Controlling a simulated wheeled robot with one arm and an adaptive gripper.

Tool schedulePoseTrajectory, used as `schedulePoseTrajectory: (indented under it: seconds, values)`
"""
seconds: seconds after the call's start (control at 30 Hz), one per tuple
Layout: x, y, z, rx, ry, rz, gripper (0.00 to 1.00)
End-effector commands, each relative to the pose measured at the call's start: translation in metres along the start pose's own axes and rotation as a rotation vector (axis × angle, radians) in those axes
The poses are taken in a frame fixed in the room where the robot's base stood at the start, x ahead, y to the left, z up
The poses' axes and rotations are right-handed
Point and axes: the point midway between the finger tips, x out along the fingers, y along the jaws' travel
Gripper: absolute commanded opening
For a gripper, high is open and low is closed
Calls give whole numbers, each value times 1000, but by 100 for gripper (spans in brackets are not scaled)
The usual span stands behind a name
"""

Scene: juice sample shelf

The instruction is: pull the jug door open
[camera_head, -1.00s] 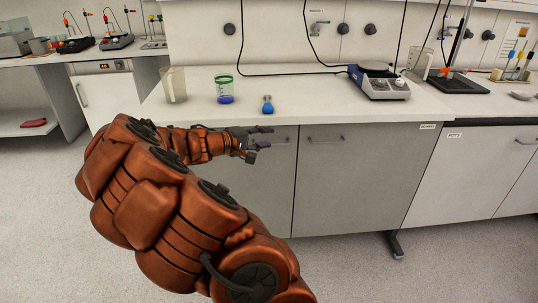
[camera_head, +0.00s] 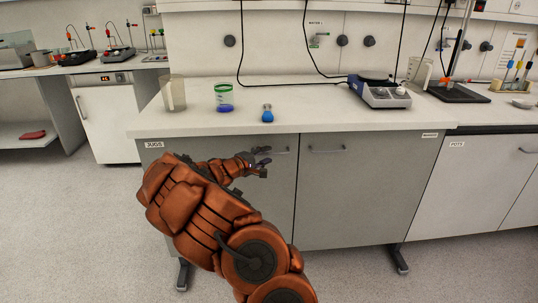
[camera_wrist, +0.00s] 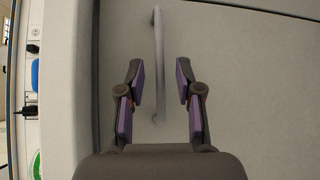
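The jug door is the grey cabinet door (camera_head: 272,200) on the left under the counter, below the "JUGS" label (camera_head: 154,145). It looks shut. Its bar handle (camera_head: 280,152) is near its upper right corner, partly behind my gripper (camera_head: 264,162). In the wrist view the handle (camera_wrist: 159,45) runs upright in the picture, between the lines of my two fingers. My gripper (camera_wrist: 159,80) is open and empty, with one purple-padded finger on each side of the handle. I see no contact, and the depth between fingertips and handle is hard to tell.
A second grey door (camera_head: 350,190) with its own handle (camera_head: 327,150) is to the right. On the counter (camera_head: 200,122) above stand a clear jug (camera_head: 174,93), a green-rimmed beaker (camera_head: 223,98), a small blue flask (camera_head: 267,114) and a hotplate (camera_head: 382,95). The floor in front is clear.

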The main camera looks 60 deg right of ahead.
Motion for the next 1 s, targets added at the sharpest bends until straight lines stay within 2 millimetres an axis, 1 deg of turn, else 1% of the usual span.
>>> schedulePoseTrajectory:
  seconds: [0.03,0.1,0.23,0.37,0.6,0.93,1.0]
  values:
    - [6,0,0,0,-1,-2,35]
    - [13,0,0,1,0,-2,35]
    - [21,0,-1,0,1,-1,35]
    - [24,0,-1,0,2,-1,35]
    - [24,0,-1,0,2,-1,34]
    - [24,0,-1,0,2,-1,0]
    - [24,0,-1,0,2,-1,0]
